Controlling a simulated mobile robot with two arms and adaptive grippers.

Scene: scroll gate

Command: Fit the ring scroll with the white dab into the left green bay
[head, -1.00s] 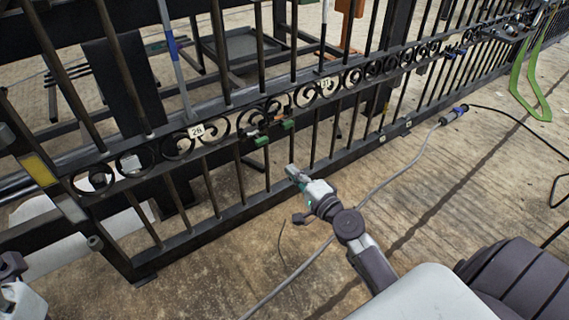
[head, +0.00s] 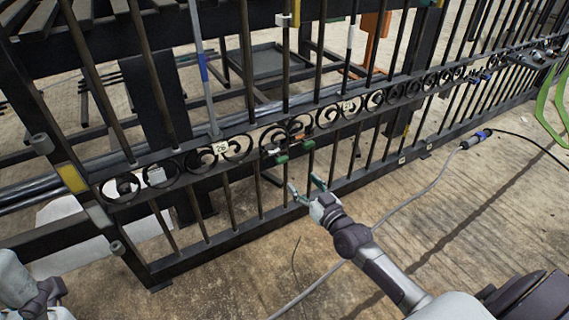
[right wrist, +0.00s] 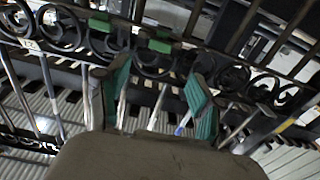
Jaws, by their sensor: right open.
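Two green bays sit on the gate's scroll band, the left green bay (head: 281,159) and another green bay (head: 308,145) to its right. Both also show in the right wrist view, at the top (right wrist: 98,24) and nearer the middle (right wrist: 160,45). Small white and orange marks show beside the bays, but I cannot tell which ring scroll carries the white dab. My right gripper (head: 306,187) is open and empty, in front of and below the bays. Its green-padded fingers stand wide apart in the right wrist view (right wrist: 160,88). My left gripper's fingers are not visible.
The black gate (head: 230,255) runs across the view, with upright bars and a row of scrolls. A numbered tag (head: 220,148) is on the band. A grey cable (head: 420,197) lies on the floor behind my right arm. The floor in front is mostly clear.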

